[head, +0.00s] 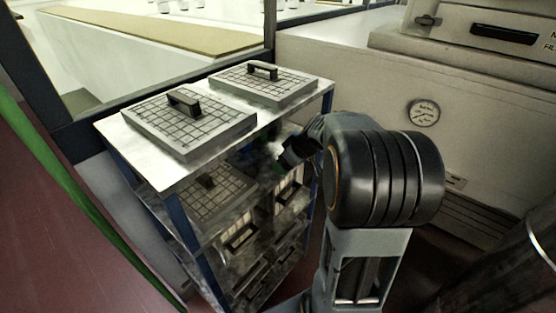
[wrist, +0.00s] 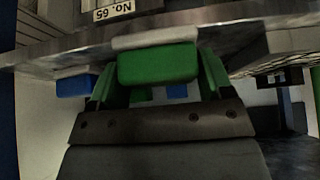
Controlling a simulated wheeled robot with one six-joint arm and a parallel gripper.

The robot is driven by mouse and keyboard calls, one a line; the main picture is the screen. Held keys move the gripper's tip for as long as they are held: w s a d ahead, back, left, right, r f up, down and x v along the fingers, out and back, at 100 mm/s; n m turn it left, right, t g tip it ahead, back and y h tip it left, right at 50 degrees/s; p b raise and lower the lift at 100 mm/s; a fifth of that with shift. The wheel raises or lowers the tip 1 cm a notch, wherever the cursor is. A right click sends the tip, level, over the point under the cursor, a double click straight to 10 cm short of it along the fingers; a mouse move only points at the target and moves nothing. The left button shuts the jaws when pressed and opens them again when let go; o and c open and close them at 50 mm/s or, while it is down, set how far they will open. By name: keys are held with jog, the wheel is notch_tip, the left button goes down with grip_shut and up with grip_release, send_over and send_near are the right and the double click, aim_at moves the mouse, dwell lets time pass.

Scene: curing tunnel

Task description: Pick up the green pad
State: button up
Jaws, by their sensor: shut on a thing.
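The green pad (wrist: 158,64) is in the middle of the wrist view, a block with a pale strip along its top edge. My gripper (wrist: 160,88) is shut on it, with a green-sided finger on either side. The pad is close to the front edge of a metal shelf; I cannot tell whether it touches it. In the head view my gripper (head: 288,160) is at the right side of the rack, below its top shelf. It is dark and partly hidden by my arm, and only a small bit of green shows there.
The blue-posted rack (head: 172,178) holds two gridded plates with black handles on top, the near plate (head: 190,124) and the far plate (head: 263,84). More handled plates are on the lower shelves. A pale machine with a round gauge (head: 424,113) stands behind my arm.

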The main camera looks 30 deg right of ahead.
jog(key=s+d+b, duration=0.3)
jog(key=s+d, duration=0.2)
jog(key=s, duration=0.6)
jog(key=shift+s+d, duration=0.15)
jog(key=shift+s, duration=0.2)
